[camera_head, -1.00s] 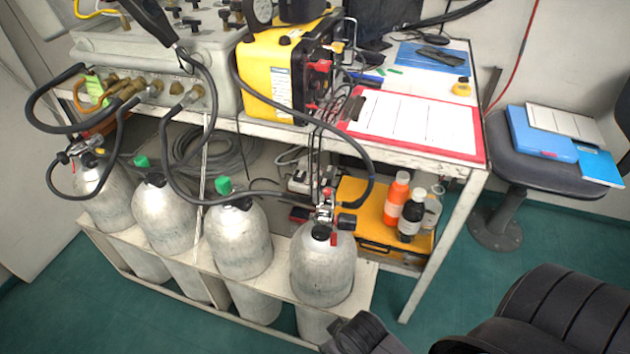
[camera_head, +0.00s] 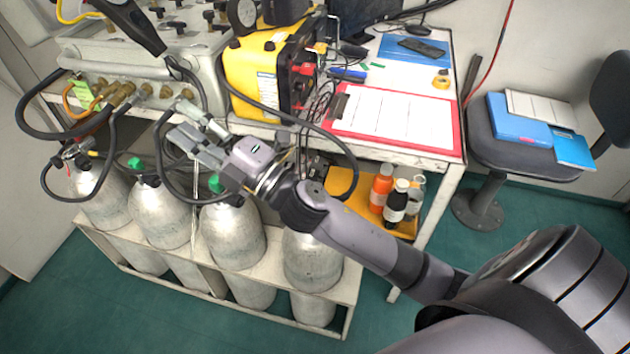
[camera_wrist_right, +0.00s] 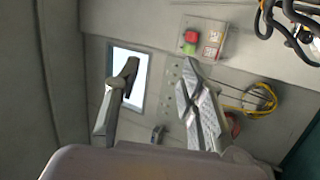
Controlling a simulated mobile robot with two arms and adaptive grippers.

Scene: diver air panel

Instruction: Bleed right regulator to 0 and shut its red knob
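The right regulator and its red knob are hidden behind my right arm in the head view. The rightmost grey cylinder (camera_head: 312,262) that carries them stands upright in the rack, its top covered. The left regulator (camera_head: 76,152) shows on the leftmost cylinder (camera_head: 102,200). My right gripper (camera_head: 177,118) is open and empty, in front of the table edge and above the middle cylinders, reaching left past the right regulator's place. In the right wrist view its two fingers (camera_wrist_right: 160,68) stand apart with nothing between them.
Black hoses (camera_head: 165,170) loop from the grey panel case (camera_head: 208,75) near my right gripper. Green-capped cylinders (camera_head: 232,235) stand below it. Bottles (camera_head: 397,203) stand on the lower shelf. A yellow unit (camera_head: 250,70) and a red clipboard (camera_head: 440,147) occupy the table (camera_head: 452,170).

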